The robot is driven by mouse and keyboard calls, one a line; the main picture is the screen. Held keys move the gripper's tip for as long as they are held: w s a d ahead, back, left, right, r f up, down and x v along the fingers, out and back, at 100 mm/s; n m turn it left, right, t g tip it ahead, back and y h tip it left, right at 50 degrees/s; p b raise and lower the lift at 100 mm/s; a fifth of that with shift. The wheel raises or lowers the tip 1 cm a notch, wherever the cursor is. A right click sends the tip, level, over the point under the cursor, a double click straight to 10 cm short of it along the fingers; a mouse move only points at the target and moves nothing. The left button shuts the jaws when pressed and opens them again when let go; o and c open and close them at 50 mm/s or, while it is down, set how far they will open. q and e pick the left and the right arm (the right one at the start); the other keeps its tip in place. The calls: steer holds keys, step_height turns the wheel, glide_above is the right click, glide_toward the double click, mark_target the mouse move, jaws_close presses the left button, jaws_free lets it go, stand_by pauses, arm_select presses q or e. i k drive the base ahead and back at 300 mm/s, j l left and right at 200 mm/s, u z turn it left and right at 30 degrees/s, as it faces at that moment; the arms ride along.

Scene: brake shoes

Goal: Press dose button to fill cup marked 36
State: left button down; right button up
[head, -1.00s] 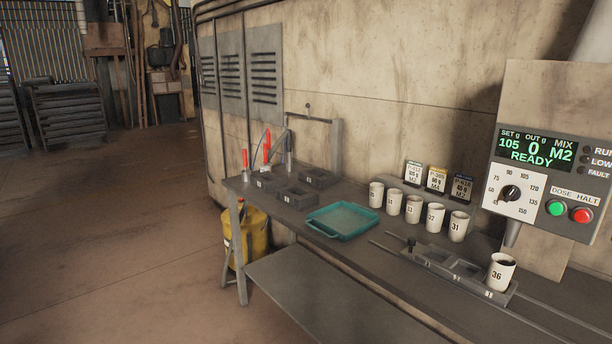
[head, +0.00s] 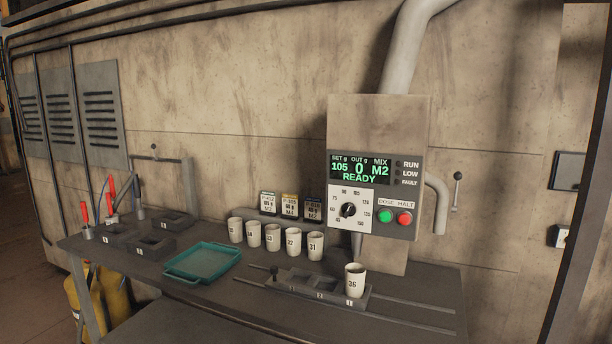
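The cup marked 36 (head: 355,283) stands upright in the right end of a grey sliding holder (head: 318,287) on the bench, near the dispenser's spout (head: 357,245). The dispenser panel (head: 376,160) is on the wall side above it. Its green dose button (head: 386,216) sits left of the red halt button (head: 405,218). The display (head: 360,170) reads set 105 g, out 0, mix M2, READY. The dial (head: 348,210) is below the display. The cup's inside is too small to judge. Neither of my grippers is in view.
Several other numbered white cups (head: 275,237) stand in a row left of the dispenser, with three label cards (head: 290,206) behind. A teal tray (head: 203,262) and dark moulds (head: 155,246) lie further left. A lever (head: 457,188) is on the wall at right.

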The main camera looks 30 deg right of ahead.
mark_target(384, 215)
steer(key=z, duration=1.3)
